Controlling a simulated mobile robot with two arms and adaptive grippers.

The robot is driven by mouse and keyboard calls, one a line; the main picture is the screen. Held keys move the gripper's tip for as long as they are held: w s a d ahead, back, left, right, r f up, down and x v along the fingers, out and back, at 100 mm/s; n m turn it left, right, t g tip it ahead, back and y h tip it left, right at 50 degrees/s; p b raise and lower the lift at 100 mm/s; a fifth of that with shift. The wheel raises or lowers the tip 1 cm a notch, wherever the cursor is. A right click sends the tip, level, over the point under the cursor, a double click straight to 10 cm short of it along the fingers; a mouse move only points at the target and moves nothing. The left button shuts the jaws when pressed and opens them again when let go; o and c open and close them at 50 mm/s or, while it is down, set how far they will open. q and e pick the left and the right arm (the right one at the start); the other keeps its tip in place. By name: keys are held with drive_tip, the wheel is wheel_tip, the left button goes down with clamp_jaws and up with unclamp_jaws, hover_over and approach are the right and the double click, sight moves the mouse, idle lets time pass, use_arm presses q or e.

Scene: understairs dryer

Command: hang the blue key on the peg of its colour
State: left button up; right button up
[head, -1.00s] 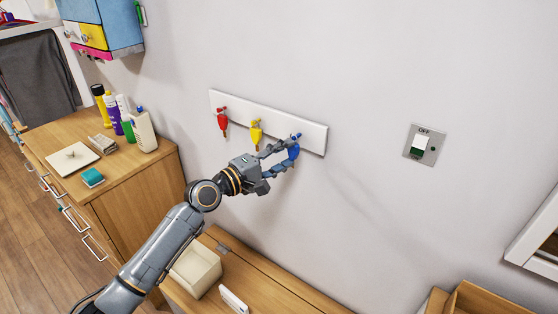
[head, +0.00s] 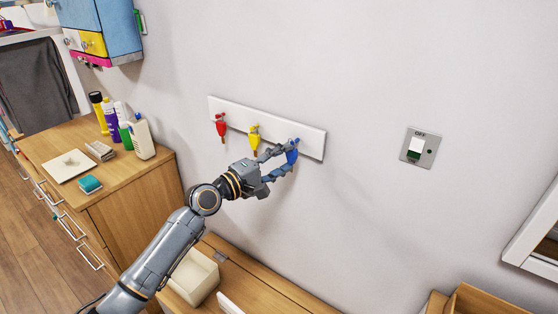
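A white rail (head: 234,110) on the wall carries a red peg with a red key (head: 220,127), a yellow peg with a yellow key (head: 254,138), and a blue peg (head: 296,140) near its right end. The blue key (head: 292,156) is right at the blue peg, just below it. My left gripper (head: 290,158) has its fingertips on either side of the blue key and appears shut on it. The fingers partly cover the key, so I cannot tell whether its hole is around the peg. My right gripper is not in view.
Below the rail is a wooden top (head: 255,280) with a cream bin (head: 193,277). A wall switch (head: 420,147) is at right. The wall around the rail is clear.

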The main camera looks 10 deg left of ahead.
use_arm(q)
drive_tip(key=o, duration=0.3)
drive_tip(key=shift+w+d+f, duration=0.1)
drive_tip(key=shift+w+d, duration=0.05)
drive_tip(key=shift+w, duration=0.05)
drive_tip(key=shift+o, duration=1.2)
drive_tip(key=shift+w+d+f, duration=0.3)
drive_tip(key=shift+w+f, duration=0.05)
drive_tip(key=shift+w, duration=0.15)
drive_tip(key=shift+s+a, duration=0.1)
drive_tip(key=shift+a, duration=0.1)
